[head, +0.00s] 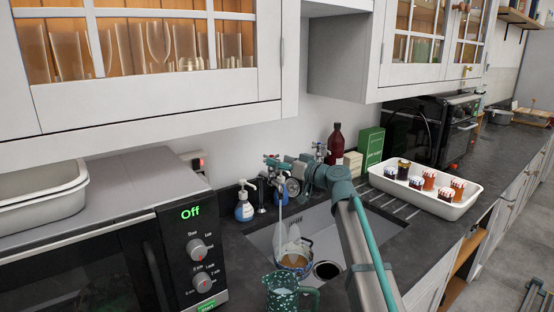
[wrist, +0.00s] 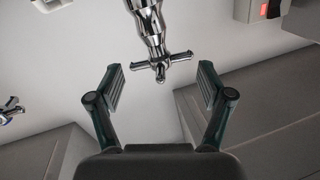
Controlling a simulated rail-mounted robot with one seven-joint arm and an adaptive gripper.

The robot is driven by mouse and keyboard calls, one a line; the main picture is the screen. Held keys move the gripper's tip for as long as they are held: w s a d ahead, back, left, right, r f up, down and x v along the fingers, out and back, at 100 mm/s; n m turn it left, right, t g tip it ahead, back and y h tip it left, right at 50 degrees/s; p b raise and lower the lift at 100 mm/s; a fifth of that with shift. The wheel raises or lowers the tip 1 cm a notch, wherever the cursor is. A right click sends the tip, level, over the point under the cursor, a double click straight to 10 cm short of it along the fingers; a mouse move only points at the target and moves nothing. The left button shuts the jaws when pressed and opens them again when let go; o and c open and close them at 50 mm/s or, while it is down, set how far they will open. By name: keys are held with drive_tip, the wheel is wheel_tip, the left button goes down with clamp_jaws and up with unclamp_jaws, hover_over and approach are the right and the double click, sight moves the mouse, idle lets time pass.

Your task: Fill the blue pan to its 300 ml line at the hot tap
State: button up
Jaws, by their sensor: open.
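My gripper (wrist: 160,88) is open and empty. In the wrist view its two fingers stand on either side of a chrome cross-shaped tap handle (wrist: 155,66), apart from it. In the head view my gripper (head: 272,163) is at the taps behind the sink, partly hiding them. A round pan with a bluish rim (head: 294,262) sits in the sink (head: 262,238), below the taps. Something pale and translucent (head: 292,236) shows above it; I cannot tell if it is water. The pan's 300 ml line and water level cannot be made out.
A green speckled mug (head: 283,294) stands at the sink's front edge, partly hiding the view. A soap bottle (head: 244,205) is left of the taps. A white tray with several small jars (head: 440,205) is at right. The microwave (head: 100,255) is at left.

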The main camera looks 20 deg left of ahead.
drive_tip(key=shift+w+a, duration=0.25)
drive_tip(key=shift+a, duration=0.45)
drive_tip(key=shift+d+r, duration=0.1)
drive_tip(key=shift+r, duration=0.05)
clamp_jaws()
